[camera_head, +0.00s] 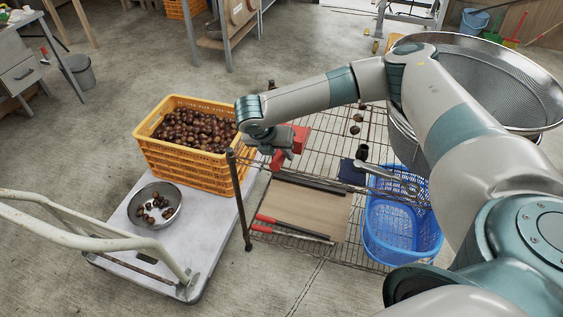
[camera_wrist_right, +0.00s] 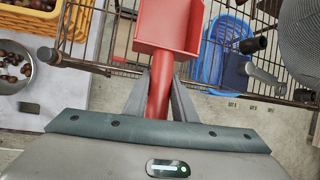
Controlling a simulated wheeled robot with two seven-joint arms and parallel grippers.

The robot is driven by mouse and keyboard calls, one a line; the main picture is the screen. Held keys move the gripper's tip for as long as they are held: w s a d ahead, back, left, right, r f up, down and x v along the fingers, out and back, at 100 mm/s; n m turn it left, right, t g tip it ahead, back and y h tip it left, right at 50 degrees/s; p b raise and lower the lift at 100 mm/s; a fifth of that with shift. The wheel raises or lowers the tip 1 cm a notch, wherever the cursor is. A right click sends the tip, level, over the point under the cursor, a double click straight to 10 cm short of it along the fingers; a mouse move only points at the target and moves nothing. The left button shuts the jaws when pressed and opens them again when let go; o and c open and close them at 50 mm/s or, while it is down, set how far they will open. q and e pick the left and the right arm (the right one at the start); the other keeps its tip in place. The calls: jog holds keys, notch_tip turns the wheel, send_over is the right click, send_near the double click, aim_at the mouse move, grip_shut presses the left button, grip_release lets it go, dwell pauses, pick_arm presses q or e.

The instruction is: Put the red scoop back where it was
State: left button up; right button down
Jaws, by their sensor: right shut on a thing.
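The red scoop (camera_head: 298,138) is in my right gripper, above the near left corner of the wire rack. My right gripper (camera_head: 272,142) is partly hidden by its own wrist in the head view. In the right wrist view the red scoop (camera_wrist_right: 170,28) shows its square pan at the top and its handle between the two grey fingers (camera_wrist_right: 160,98), which are shut on it. The wire rack (camera_head: 322,142) stands below and to the right of the gripper. My left gripper is not in view.
A yellow crate (camera_head: 190,160) of chestnuts and a metal bowl (camera_head: 137,212) stand on a cart (camera_head: 125,245). A blue basket (camera_head: 400,240), a board (camera_head: 305,208) and red-handled tools (camera_head: 290,228) are low by the rack. A large sieve (camera_head: 500,85) is behind my arm.

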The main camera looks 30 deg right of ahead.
notch_tip(320, 180, down, 4)
jog(key=shift+p, duration=0.3)
dwell(0.3)
jog(key=c, duration=1.7)
grip_release()
jog(key=shift+o, duration=1.2)
